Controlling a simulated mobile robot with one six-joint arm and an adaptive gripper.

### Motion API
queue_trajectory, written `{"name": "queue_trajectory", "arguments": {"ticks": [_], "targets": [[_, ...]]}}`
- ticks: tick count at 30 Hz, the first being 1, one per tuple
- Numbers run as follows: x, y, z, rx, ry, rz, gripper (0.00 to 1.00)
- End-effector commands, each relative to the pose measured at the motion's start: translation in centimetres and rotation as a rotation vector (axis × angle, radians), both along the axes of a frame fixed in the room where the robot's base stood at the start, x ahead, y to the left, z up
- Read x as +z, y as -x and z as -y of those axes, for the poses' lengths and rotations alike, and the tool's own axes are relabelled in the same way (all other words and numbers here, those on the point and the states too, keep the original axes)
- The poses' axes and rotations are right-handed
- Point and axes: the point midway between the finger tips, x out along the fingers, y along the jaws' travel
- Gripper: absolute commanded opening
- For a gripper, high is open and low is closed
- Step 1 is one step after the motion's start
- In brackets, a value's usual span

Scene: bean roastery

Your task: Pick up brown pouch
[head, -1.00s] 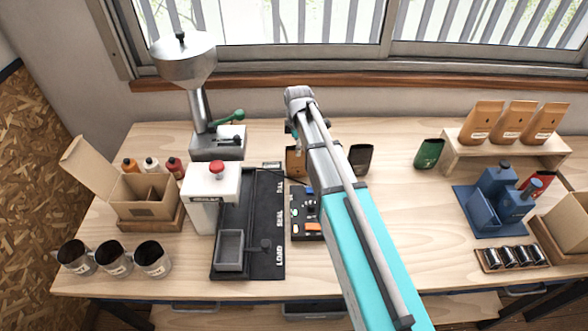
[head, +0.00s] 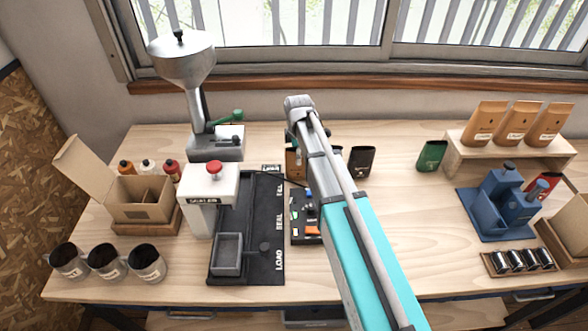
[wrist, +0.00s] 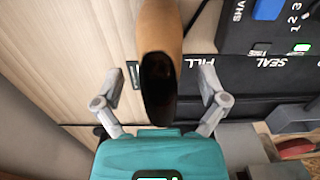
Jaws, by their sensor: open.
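The brown pouch (head: 293,163) stands on the table, partly hidden behind my arm in the head view. In the wrist view the brown pouch (wrist: 163,30) shows its tan side and dark open top. My gripper (wrist: 163,84) is open, with one finger on each side of the pouch and a gap visible on both sides. In the head view my gripper (head: 292,142) is mostly hidden by my own arm.
A black mat (head: 262,225) marked LOAD, SEAL, FILL lies left of the pouch. A dark pouch (head: 362,161) and a green pouch (head: 431,156) stand to the right. A steel hopper machine (head: 197,75) stands behind left.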

Motion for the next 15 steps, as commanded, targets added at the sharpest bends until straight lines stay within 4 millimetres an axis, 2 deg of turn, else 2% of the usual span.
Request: {"name": "queue_trajectory", "arguments": {"ticks": [3,4,15], "targets": [[0.0,0.0,-0.01,0.0,0.0,0.0,0.92],[0.0,0.0,-0.01,0.0,0.0,0.0,0.88],[-0.01,0.0,-0.03,0.0,0.0,0.0,0.2]]}}
